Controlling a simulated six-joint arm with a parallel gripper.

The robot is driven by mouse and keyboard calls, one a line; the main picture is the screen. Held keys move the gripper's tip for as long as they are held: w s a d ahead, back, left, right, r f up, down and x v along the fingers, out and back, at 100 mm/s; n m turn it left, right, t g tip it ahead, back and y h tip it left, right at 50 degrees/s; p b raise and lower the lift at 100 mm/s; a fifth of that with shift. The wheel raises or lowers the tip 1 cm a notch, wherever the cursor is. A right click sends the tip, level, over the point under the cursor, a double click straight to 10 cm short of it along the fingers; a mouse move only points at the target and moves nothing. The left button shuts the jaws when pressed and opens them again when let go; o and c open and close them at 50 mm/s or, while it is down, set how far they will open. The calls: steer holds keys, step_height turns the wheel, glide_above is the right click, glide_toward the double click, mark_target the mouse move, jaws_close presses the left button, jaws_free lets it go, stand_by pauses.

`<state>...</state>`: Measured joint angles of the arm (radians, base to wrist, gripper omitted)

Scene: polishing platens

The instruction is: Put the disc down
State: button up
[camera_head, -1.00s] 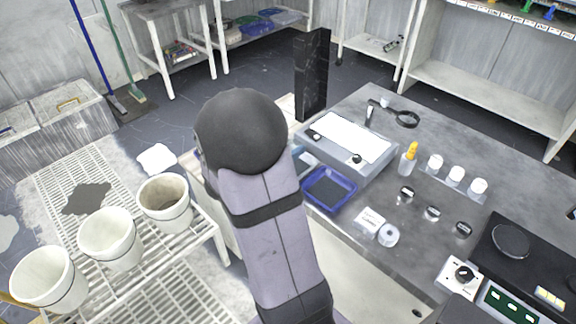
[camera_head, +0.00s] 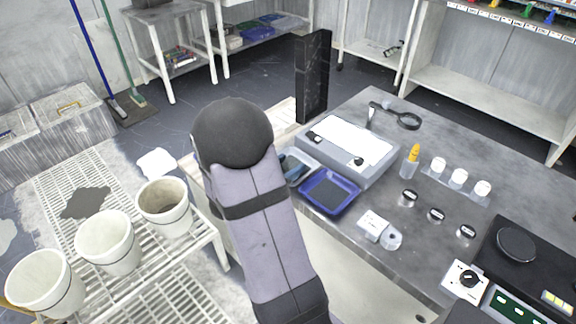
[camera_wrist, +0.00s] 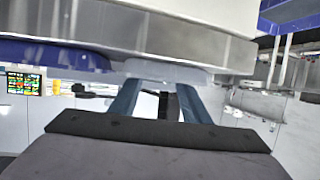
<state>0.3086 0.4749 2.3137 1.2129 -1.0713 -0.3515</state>
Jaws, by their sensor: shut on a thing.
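In the wrist view my gripper (camera_wrist: 157,88) has its two blue-grey fingers closed on a pale, whitish piece (camera_wrist: 165,70), which I take to be the disc. Only a low edge of it shows between the fingertips. In the head view my own arm hides the gripper and the disc.
A blue tray (camera_head: 329,209) and a grey machine with a white top (camera_head: 345,138) stand on the bench (camera_head: 440,130). Small mounts and white cups stand to the right. White buckets (camera_head: 107,243) stand on a wire rack at left. A black column (camera_head: 313,80) rises behind.

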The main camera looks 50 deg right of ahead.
steer(key=shift+f, duration=0.15)
steer(key=o, duration=0.8)
steer(key=shift+o, duration=0.2)
steer(key=shift+r, duration=0.25)
steer(key=p+v, duration=0.1)
steer(key=v, duration=1.1)
steer(key=shift+p, duration=0.4)
